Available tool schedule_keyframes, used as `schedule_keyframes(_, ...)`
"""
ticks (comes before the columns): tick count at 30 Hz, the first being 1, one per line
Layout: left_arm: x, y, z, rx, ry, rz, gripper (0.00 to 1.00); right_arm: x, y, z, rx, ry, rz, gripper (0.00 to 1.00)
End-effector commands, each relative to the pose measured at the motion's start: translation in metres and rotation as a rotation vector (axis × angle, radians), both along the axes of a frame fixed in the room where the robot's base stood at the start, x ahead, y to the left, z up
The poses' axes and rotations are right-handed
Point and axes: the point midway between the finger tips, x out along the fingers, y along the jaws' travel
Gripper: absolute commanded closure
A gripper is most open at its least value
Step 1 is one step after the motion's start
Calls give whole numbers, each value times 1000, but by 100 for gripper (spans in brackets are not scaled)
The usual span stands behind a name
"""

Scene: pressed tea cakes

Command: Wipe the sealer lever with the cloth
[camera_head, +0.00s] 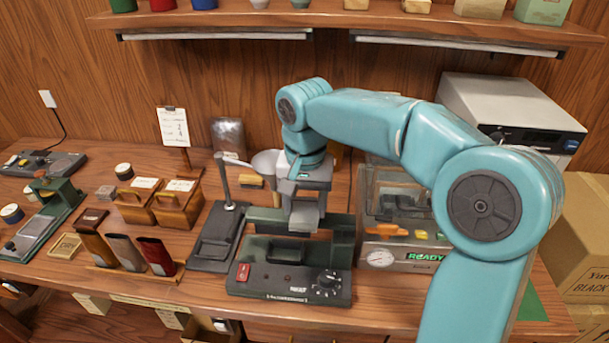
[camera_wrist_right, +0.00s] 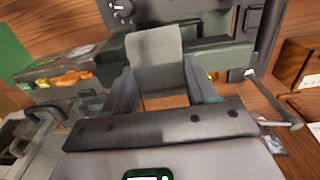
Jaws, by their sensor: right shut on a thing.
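The sealer (camera_head: 290,280), a dark green and black box with a red switch and a knob, stands at the front middle of the bench. Its lever appears to be the dark green bar (camera_head: 340,238) across its top, partly hidden by my right gripper. My right gripper (camera_head: 304,212) is over the sealer, pointing down. In the wrist view my right gripper (camera_wrist_right: 160,88) is shut on a grey cloth (camera_wrist_right: 155,48), which hangs between the fingers against the sealer. I cannot tell exactly where the cloth touches the lever. My left gripper is not in view.
A press with an upright rod (camera_head: 226,185) stands close to the left of the sealer. A clear-lidded machine with a gauge (camera_head: 379,258) stands close to the right. Wooden boxes (camera_head: 178,203) and colored pouches (camera_head: 155,256) are further left. A shelf (camera_head: 330,17) runs above.

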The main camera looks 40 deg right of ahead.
Motion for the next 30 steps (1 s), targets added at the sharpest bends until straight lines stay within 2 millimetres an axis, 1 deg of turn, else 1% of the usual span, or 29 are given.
schedule_keyframes(1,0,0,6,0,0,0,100,0,-1,5,0,4,1,71)
schedule_keyframes(7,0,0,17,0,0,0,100,1,-3,16,0,3,1,71)
schedule_keyframes(9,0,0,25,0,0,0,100,1,-4,25,0,3,2,71)
schedule_keyframes(21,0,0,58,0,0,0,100,0,-7,59,0,3,8,71)
schedule_keyframes(24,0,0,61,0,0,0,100,-1,-7,62,0,3,9,71)
schedule_keyframes(30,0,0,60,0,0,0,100,-1,-7,61,0,3,9,71)
